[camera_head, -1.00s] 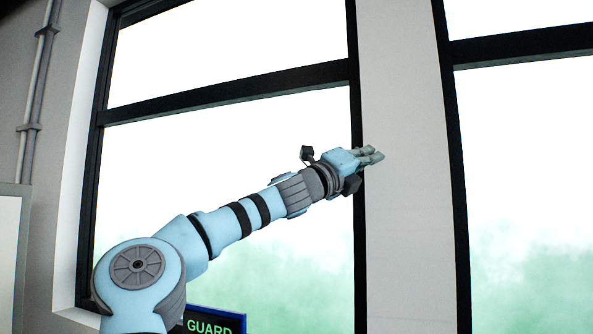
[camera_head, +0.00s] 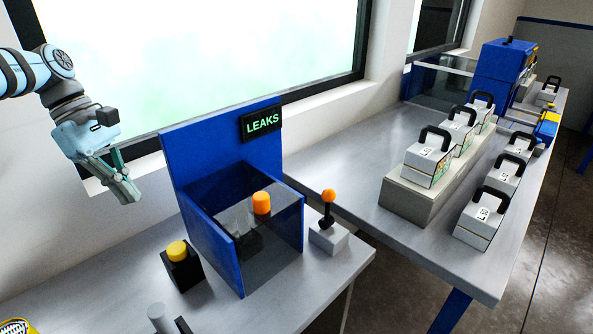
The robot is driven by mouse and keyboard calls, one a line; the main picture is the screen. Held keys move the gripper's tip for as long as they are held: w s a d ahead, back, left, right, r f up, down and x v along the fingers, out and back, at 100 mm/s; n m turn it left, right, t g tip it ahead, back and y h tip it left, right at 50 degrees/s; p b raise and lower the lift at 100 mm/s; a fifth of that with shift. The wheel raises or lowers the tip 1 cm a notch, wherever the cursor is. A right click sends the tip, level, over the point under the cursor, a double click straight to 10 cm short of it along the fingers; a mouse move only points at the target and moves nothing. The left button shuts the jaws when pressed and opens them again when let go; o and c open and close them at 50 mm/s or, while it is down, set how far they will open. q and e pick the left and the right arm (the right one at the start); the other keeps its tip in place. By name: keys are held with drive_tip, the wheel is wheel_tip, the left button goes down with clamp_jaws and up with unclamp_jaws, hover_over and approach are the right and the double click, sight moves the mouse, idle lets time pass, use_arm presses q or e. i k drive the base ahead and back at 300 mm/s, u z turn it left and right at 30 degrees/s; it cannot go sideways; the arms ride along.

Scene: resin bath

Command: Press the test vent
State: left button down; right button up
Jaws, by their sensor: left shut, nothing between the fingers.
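A yellow button (camera_head: 177,250) tops a black block on the near bench. An orange cylinder (camera_head: 262,202) shows at the station. Right of it, an orange ball-topped lever (camera_head: 328,197) stands on a pale block. No part is labelled test vent, so I cannot tell which one it is. My left gripper (camera_head: 128,190) is shut and empty, pointing down in front of the window, above and left of the yellow button and apart from it. My right gripper is not in view.
On the right bench (camera_head: 475,275), several grey blocks with black handles stand in two rows, one on a raised plinth (camera_head: 400,197). A blue machine (camera_head: 500,70) stands at the far end. A grey cylinder (camera_head: 160,318) stands at the bottom edge. Bench surface around the yellow button is clear.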

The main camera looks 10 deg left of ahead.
sight(328, 195)
drive_tip(key=z, duration=0.55)
drive_tip(key=k, duration=0.65)
drive_tip(key=z, duration=0.4)
drive_tip(key=i, duration=1.15)
drive_tip(key=u, duration=0.35)
